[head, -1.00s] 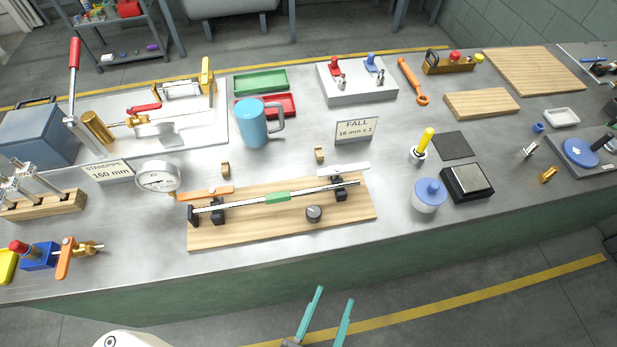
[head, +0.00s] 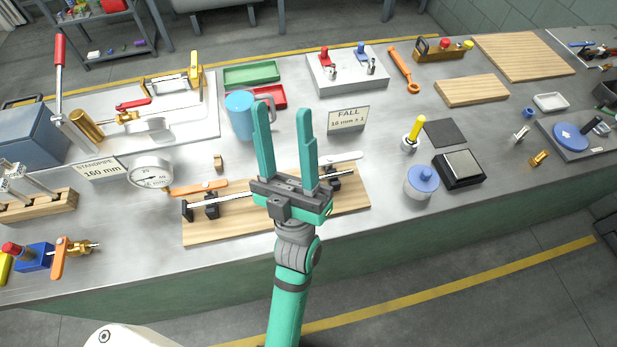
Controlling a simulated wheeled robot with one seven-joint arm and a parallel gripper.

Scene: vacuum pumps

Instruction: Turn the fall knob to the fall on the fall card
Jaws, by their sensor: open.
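The fall card (head: 348,119) stands on the bench, reading "FALL 16 mm" with a tolerance that looks like ± 1. Behind my arm lies a wooden board (head: 215,233) carrying a long rod on black supports (head: 211,205). A dark round knob showed near the board's front edge earlier; my gripper and wrist now hide it, along with the rod's green middle part. My gripper (head: 284,110) is open and empty, its two teal fingers pointing away across the bench, over the board in the picture. I cannot tell its height above the board.
An orange lever (head: 198,187) and a white lever (head: 343,158) lie by the board. A pressure gauge (head: 150,172) and standpipe card (head: 102,166) stand left. A blue mug (head: 239,117) stands behind the fingers. A blue-lidded jar (head: 421,182) stands right. Bare bench shows between board and jar.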

